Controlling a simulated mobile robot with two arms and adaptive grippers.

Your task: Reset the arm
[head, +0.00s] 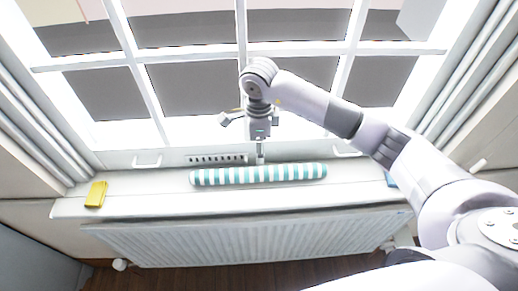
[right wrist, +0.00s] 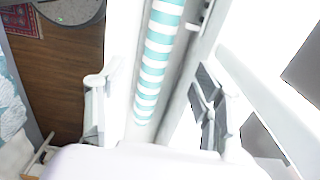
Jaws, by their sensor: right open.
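My right arm comes in from the right in the head view. My right gripper (head: 246,138) is over the windowsill, close to the window, with its fingers spread and nothing between them. In the right wrist view the open right gripper (right wrist: 152,88) has one finger on each side of a teal-and-white striped roll (right wrist: 153,65), which appears to lie beyond the fingertips. In the head view the roll (head: 258,174) lies lengthwise on the white windowsill (head: 150,192), just in front of the gripper. I cannot tell whether a finger touches it. My left gripper is out of view.
A yellow block (head: 96,194) lies at the sill's left end. A small blue thing (head: 390,179) is partly hidden by my arm at the right. A white radiator (head: 250,240) is below the sill. The paned window (head: 241,60) and curtains (head: 35,115) bound the space behind.

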